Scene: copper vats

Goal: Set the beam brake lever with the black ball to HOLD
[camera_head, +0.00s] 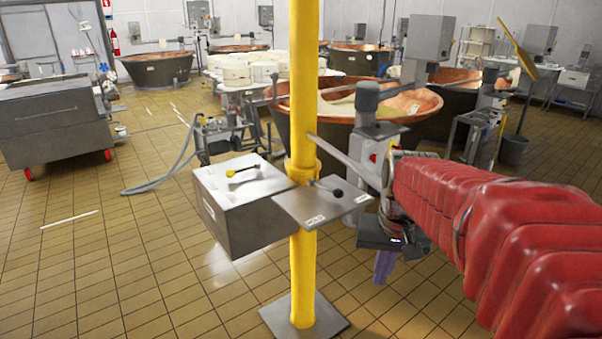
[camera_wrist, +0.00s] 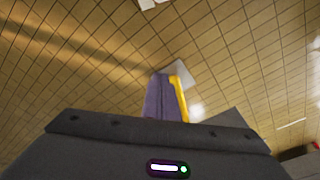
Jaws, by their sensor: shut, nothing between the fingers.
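The black ball (camera_head: 337,193) sits on the end of a short lever on a grey plate (camera_head: 300,207) fixed to the yellow post (camera_head: 303,90). The lever lies over the plate, with its ball toward the plate's right part. A small label on the plate's front edge seems to read HOLD (camera_head: 315,218); another at the right edge is too small to read. My gripper (camera_head: 383,266) has purple fingers and points down, right of and lower than the plate, apart from the lever. It is shut and empty. The wrist view shows its fingers (camera_wrist: 160,95) beside the yellow post (camera_wrist: 179,98); the ball is not visible there.
A steel box (camera_head: 245,215) with a yellow-ball lever (camera_head: 231,173) adjoins the post on the left. The post stands on a square base plate (camera_head: 305,317). A copper vat (camera_head: 420,104) and grey machinery stand behind my arm. Tiled floor is open at front left.

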